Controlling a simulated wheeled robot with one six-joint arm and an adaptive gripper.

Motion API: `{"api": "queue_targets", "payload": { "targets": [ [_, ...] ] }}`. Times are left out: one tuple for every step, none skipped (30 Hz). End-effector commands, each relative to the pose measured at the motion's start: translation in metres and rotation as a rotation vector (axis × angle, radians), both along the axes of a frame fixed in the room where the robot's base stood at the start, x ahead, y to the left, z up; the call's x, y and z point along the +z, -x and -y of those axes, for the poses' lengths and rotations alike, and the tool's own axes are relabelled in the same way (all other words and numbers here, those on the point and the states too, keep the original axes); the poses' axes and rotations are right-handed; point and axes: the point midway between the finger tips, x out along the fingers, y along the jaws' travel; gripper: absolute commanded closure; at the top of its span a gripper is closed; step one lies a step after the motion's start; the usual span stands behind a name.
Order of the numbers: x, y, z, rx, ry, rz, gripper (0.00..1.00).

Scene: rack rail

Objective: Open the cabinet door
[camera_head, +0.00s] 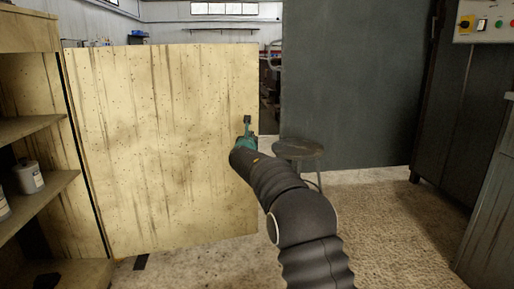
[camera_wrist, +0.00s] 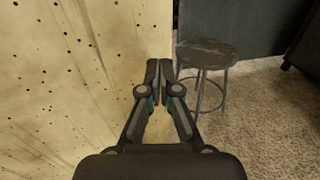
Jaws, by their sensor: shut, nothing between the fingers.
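The cabinet door (camera_head: 160,150) is a pale, stained wooden panel. It stands swung out from the cabinet (camera_head: 28,35) at the left, whose shelves show beside it. My gripper (camera_head: 247,120) is at the door's right free edge, shut and empty. In the wrist view, the door (camera_wrist: 70,80) fills the left side and its edge runs close behind my fingertips (camera_wrist: 159,68). I cannot tell whether the fingers touch the door. No handle shows on the visible face.
A round stool (camera_head: 298,150) stands just right of my gripper. White containers (camera_head: 28,177) sit on the cabinet shelves. A dark grey panel (camera_head: 350,90) stands behind the stool, and dark cabinets (camera_head: 450,110) are at the right. The floor (camera_head: 385,230) at right front is clear.

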Motion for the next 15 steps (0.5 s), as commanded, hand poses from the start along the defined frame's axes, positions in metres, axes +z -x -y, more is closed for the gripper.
{"api": "queue_targets", "payload": {
  "targets": [
    [-0.006, 0.005, 0.002, 0.0, -0.001, 0.001, 1.0],
    [-0.004, 0.009, 0.003, 0.001, -0.001, 0.001, 1.0],
    [-0.003, 0.014, 0.005, 0.001, 0.0, 0.0, 1.0],
    [-0.003, 0.018, 0.006, 0.002, 0.0, 0.0, 1.0],
    [-0.002, 0.022, 0.007, 0.003, 0.001, 0.0, 1.0],
    [0.0, 0.028, 0.008, 0.003, 0.001, -0.001, 1.0],
    [0.0, 0.031, 0.009, 0.003, 0.001, -0.002, 1.0],
    [0.0, 0.035, 0.011, 0.003, 0.001, -0.002, 1.0],
    [0.001, 0.041, 0.013, 0.002, 0.0, -0.001, 1.0],
    [0.0, 0.045, 0.015, 0.002, 0.002, -0.002, 1.0],
    [0.0, 0.049, 0.017, 0.001, 0.001, -0.001, 1.0],
    [0.0, 0.055, 0.019, 0.0, 0.001, -0.002, 1.0],
    [0.0, 0.059, 0.021, 0.0, 0.001, -0.001, 1.0],
    [0.0, 0.064, 0.023, -0.001, 0.001, -0.001, 1.0],
    [-0.001, 0.07, 0.025, -0.001, 0.001, -0.001, 1.0]
  ]
}}
